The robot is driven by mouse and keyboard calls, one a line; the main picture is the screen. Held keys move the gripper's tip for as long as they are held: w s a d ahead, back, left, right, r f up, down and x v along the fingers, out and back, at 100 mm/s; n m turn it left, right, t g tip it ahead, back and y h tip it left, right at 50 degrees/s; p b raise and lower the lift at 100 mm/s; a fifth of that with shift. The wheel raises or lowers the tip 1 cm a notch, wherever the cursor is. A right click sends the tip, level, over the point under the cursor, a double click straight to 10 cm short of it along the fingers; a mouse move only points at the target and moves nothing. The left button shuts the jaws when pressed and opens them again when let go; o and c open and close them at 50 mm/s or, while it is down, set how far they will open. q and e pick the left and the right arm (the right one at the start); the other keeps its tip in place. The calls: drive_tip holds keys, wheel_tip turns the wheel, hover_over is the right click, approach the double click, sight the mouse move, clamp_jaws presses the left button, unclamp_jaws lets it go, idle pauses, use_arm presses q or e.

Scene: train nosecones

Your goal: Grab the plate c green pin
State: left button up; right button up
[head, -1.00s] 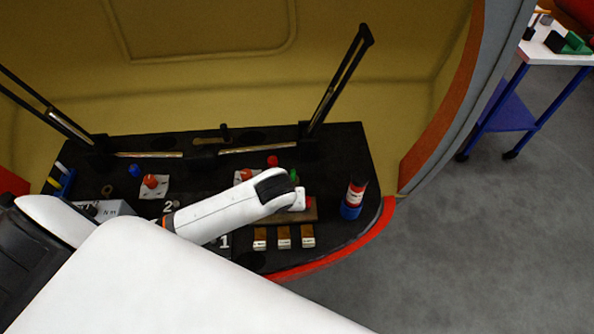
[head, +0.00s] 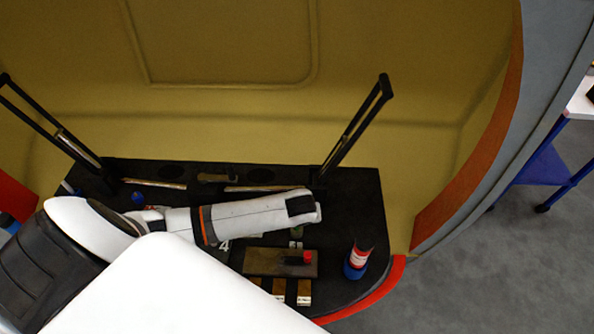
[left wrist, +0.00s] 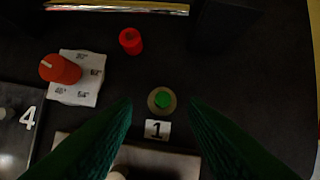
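My right gripper is not in view.
A red pin (left wrist: 131,41) and a red knob (left wrist: 60,69) on a white card stand close by.

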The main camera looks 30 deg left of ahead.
use_arm(q)
drive_tip(key=x, duration=0.4)
drive_tip(key=shift+w+d, duration=0.1)
drive_tip(key=shift+w+f, duration=0.1)
drive_tip(key=shift+f, duration=0.45)
clamp_jaws()
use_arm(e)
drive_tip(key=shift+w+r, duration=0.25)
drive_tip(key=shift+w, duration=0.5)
